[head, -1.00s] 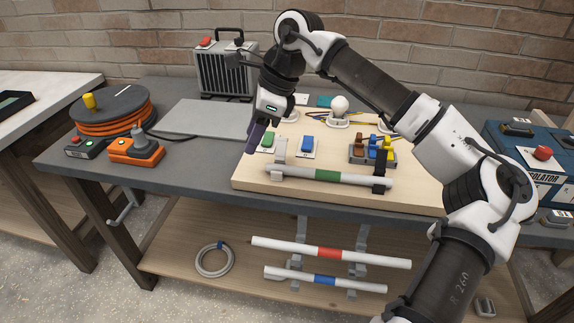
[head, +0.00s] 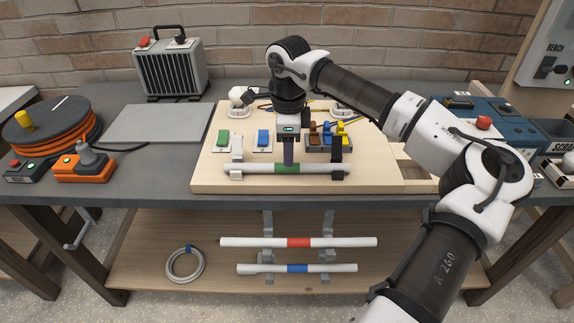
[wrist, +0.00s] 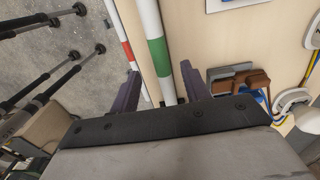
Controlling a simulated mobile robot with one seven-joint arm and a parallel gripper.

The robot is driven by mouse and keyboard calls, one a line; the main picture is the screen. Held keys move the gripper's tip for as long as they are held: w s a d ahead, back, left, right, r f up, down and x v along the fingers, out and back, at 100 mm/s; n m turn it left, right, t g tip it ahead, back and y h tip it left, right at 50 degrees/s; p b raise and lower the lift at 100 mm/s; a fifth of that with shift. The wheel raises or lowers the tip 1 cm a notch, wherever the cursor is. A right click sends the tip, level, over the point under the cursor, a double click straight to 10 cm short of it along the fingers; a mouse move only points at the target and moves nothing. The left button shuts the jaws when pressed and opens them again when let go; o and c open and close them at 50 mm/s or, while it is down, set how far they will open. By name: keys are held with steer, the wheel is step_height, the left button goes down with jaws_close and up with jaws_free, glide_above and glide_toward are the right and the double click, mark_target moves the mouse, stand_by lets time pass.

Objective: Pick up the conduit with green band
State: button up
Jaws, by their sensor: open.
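The conduit with the green band (head: 258,169) is a white tube lying across the front of the wooden board. My gripper (head: 288,164) points down right at the green band in the head view. In the wrist view the white conduit and its green band (wrist: 156,55) run between the two purple fingers of my gripper (wrist: 162,86), which are open on either side. I cannot tell how far the fingertips are above the tube.
On the shelf below lie a red-banded conduit (head: 345,242), a blue-banded conduit (head: 330,268) and a grey coil (head: 184,266). Green (head: 223,138) and blue (head: 263,138) switches and a terminal block (head: 322,138) stand close behind the conduit. An orange cable reel (head: 60,135) is at the left.

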mark_target(276, 167)
steer(key=shift+a+f+p, duration=0.15)
steer(key=shift+f+p, duration=0.7)
steer(key=shift+f, duration=1.45)
jaws_close()
steer(key=shift+r, duration=0.1)
